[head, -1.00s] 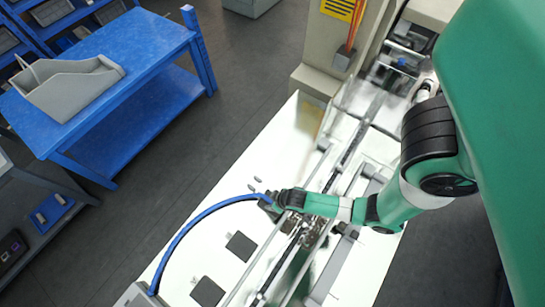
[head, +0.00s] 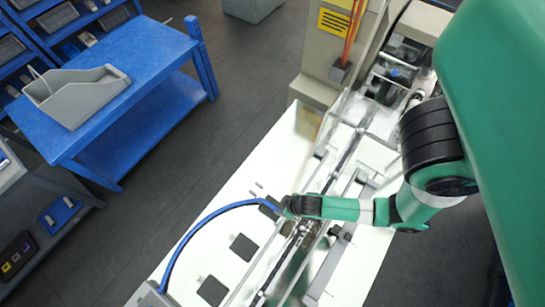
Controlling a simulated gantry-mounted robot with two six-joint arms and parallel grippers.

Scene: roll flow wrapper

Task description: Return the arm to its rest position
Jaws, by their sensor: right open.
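My right arm comes in from the right in the head view and reaches over the white machine bed. Its black and green wrist ends in the right gripper (head: 270,207), which is above the bed beside the conveyor rails (head: 330,175). The gripper is small and dark in this view, and its fingers look open with nothing visible between them. The end of a blue hose (head: 195,227) appears at the gripper; I cannot tell whether they touch. My left gripper is not in view.
The flow wrapper's white bed (head: 225,207) has dark square plates (head: 243,247) and small grey pieces near the wrist. A beige cabinet (head: 325,55) stands at the back. A blue table (head: 140,60) with a grey bin (head: 78,95) is at upper left. Grey floor lies between.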

